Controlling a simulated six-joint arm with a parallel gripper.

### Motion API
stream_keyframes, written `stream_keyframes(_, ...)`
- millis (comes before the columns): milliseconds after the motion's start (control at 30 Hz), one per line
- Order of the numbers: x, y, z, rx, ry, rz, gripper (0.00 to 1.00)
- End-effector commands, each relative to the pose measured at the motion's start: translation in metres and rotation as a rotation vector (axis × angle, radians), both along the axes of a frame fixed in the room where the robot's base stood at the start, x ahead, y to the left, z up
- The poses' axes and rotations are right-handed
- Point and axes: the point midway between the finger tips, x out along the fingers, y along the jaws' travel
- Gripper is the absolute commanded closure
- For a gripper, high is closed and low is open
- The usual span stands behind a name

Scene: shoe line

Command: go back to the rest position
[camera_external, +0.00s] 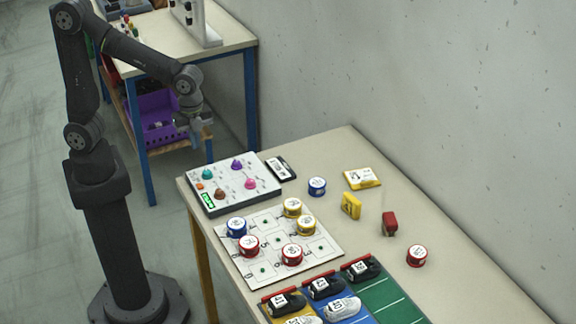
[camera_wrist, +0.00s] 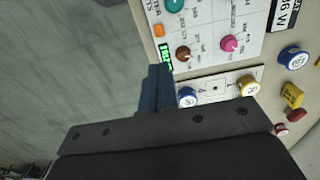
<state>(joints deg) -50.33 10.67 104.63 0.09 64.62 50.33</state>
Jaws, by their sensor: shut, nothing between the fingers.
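My gripper (camera_external: 196,133) hangs at the end of my raised arm in the external view. It is off the far left end of the worktable (camera_external: 356,143), above the floor side of the control panel (camera_external: 236,203), and touches nothing that I can see. In the wrist view my gripper's fingers (camera_wrist: 157,85) are together, with nothing between them. The panel with its coloured knobs (camera_wrist: 208,28) shows just beyond them at the upper right.
A white board (camera_external: 263,270) holds several red, blue and yellow round tins. Shoes lie on coloured lanes (camera_external: 384,297) at the front. Loose pieces, among them a red tin (camera_external: 416,256), lie to the right. A second table (camera_external: 226,38) stands behind, a purple crate (camera_external: 158,115) beneath it.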

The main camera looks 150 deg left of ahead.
Motion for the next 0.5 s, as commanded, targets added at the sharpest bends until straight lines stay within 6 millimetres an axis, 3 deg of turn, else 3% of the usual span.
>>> stream_keyframes(100, 0.000, 0.000, 0.026, 0.003, -0.004, 0.000, 1.00)
stream_keyframes(500, -0.006, -0.014, -0.012, -0.217, -0.179, 0.093, 1.00)
